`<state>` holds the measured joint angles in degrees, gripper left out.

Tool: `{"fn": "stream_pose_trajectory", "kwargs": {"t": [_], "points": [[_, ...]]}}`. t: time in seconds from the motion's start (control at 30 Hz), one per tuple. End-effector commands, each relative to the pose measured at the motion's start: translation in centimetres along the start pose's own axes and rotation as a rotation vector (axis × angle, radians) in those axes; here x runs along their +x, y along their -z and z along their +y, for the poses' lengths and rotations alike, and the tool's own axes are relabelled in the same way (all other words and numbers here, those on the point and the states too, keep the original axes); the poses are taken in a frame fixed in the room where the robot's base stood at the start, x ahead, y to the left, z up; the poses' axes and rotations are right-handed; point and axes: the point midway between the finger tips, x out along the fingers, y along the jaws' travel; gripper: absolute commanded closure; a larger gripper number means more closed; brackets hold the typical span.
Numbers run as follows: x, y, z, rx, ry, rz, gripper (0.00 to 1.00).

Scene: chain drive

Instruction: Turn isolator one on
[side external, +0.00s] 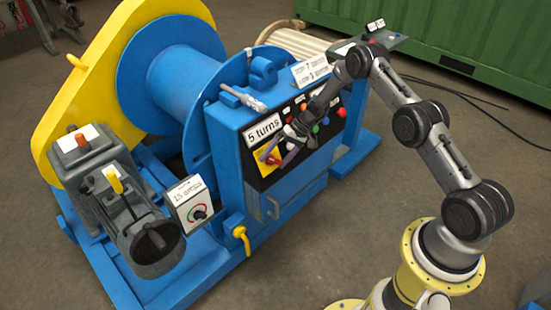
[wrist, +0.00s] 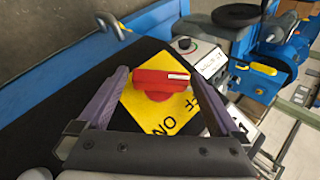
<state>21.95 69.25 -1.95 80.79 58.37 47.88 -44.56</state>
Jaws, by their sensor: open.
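A red rotary isolator handle (wrist: 160,82) sits on a yellow plate (wrist: 160,117) lettered ON at the bottom and OFF at the right. The handle lies nearly level in the wrist view, with a white mark at its right end. In the side external view the red handle (side external: 272,160) is at the lower left of the black panel. My gripper (wrist: 155,84) is open, one purple finger on each side of the handle. I cannot tell whether either finger touches it. In the side external view my gripper (side external: 282,152) is at the panel face and partly covers the yellow plate.
A "5 turns" label (side external: 263,129) is above the plate. Coloured buttons (side external: 315,128) sit to the right on the panel. A dial box (side external: 194,205) and a yellow-handled valve (side external: 241,237) are left and below. Open floor lies in front.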

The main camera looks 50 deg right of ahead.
Motion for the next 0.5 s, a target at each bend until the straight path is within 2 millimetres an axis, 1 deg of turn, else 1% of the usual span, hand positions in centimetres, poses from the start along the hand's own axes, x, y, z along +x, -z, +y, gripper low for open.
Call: {"fn": "stream_pose_trajectory", "kwargs": {"t": [0.17,0.2,0.37,0.5], "points": [[0.01,0.01,-0.01,-0.001,0.0,0.0,0.0],[0.0,0.01,-0.01,-0.001,0.0,0.0,0.04],[-0.01,0.0,-0.01,-0.001,0.0,0.0,0.32],[-0.01,0.0,0.01,-0.001,0.0,0.0,0.58]]}}
